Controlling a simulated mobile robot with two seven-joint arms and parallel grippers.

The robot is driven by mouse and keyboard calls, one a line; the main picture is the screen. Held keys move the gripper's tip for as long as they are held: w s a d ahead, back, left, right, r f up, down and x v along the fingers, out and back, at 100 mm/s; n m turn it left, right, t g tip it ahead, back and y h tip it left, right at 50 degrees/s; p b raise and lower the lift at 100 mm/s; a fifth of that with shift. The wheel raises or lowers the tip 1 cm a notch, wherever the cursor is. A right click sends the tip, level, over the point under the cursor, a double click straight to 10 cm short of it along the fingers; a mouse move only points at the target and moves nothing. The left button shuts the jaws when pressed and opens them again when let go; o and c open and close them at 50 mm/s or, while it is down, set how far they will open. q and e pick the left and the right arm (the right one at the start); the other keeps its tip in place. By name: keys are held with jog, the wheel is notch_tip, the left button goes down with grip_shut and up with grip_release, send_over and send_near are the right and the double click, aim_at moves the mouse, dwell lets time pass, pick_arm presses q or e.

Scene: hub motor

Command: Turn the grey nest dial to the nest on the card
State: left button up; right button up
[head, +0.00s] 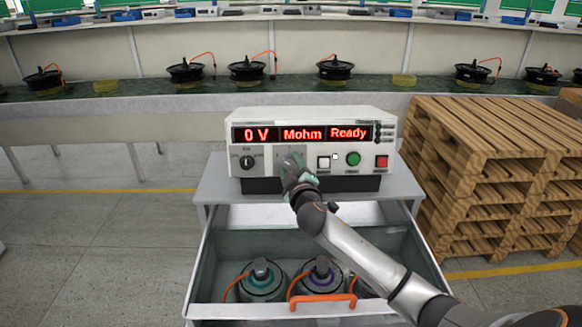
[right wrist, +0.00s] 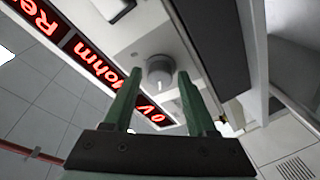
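The grey nest dial (right wrist: 160,72) shows in the right wrist view as a round knob with a pale pointer mark, on the white tester (head: 312,118). In the head view my right gripper (head: 293,162) is at the tester's front panel and hides this dial. In the right wrist view my right gripper (right wrist: 160,78) is open, its two green fingers on either side of the dial with small gaps; I cannot tell whether they touch it. I make out no readable card, and the dial's nest labels are hidden or too small. My left gripper is not in view.
A black dial (head: 247,162), a green button (head: 353,159) and a red switch (head: 381,161) are on the panel. Wooden pallets (head: 490,150) stand at right. A conveyor (head: 210,95) with motors runs behind.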

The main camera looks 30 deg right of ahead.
jog(key=shift+o, duration=0.6)
jog(key=f+b+v, duration=0.1)
jog(key=v, duration=1.1)
jog(key=shift+s+r+b, duration=0.25)
jog(key=shift+r+b, duration=0.05)
jog(key=shift+r, duration=0.15)
jog(key=shift+a, duration=0.15)
